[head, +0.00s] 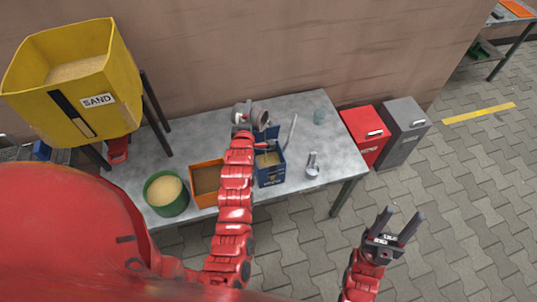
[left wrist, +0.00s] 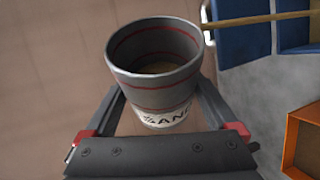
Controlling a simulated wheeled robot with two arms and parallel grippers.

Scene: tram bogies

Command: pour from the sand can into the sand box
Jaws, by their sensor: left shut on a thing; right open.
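My left gripper (head: 245,121) is shut on the grey sand can (left wrist: 155,65), which has red stripes and a partly hidden "SAND" label. In the left wrist view its mouth faces the camera, with brownish content low inside. In the head view the can (head: 260,116) is above the table's back part, just behind the blue box; its exact tilt is unclear. The blue box (head: 271,177), which I take for the sand box, is open with sand-coloured content. It also shows in the left wrist view (left wrist: 240,42). My right gripper (head: 401,215) is open and empty, off the table's right side.
An orange box (head: 207,201) and a green bucket of sand (head: 165,208) stand left of the blue box on the grey table (head: 335,160). A yellow sand hopper (head: 75,105) rises at left. Red and grey bins stand beyond.

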